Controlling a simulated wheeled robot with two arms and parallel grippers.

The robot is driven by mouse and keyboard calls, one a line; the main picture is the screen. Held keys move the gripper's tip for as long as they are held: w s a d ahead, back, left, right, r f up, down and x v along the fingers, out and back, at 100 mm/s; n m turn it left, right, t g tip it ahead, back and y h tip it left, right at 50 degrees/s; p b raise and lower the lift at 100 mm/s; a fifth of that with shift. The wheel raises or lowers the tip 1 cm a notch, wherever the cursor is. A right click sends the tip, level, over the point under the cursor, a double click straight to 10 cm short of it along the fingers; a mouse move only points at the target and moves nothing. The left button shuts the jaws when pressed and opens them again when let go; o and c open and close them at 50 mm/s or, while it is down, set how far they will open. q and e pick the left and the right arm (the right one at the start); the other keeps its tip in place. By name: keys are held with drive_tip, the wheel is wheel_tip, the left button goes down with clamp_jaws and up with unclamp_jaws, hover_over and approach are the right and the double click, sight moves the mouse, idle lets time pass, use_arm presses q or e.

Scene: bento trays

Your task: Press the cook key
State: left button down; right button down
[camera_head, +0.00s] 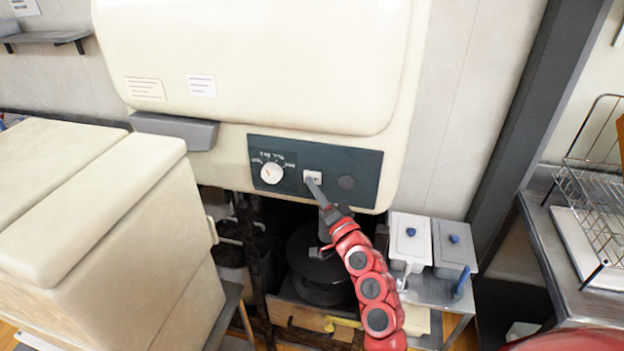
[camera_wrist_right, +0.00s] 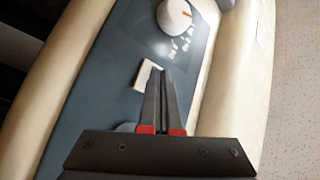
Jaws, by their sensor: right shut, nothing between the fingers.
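A white square key (camera_head: 313,177) sits on the dark panel (camera_head: 330,160) at the front of a large cream cooker. The dial (camera_wrist_right: 174,17) shows beyond. My left gripper is not in view.
A dark pot (camera_head: 320,275) stands below the panel, behind my right arm. Two lidded white containers (camera_head: 411,238) stand to the right. A large cream box (camera_head: 100,215) fills the left. A wire rack (camera_head: 600,185) is at the far right.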

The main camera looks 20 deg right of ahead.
drive_tip(key=shift+w+d, duration=0.2)
drive_tip(key=shift+w, duration=0.05)
drive_tip(key=shift+s+a, duration=0.1)
drive_tip(key=shift+s, duration=0.05)
idle(0.5)
drive_tip(key=shift+s+a+r, duration=0.1)
drive_tip(key=shift+s+a, duration=0.25)
drive_tip(key=shift+s, duration=0.2)
drive_tip(key=shift+s+a, duration=0.1)
drive_tip(key=s+a, duration=0.1)
drive_tip(key=s, duration=0.1)
drive_tip(key=s+a+p, duration=0.1)
drive_tip(key=s, duration=0.1)
drive_tip(key=shift+a, duration=0.3)
idle(0.6)
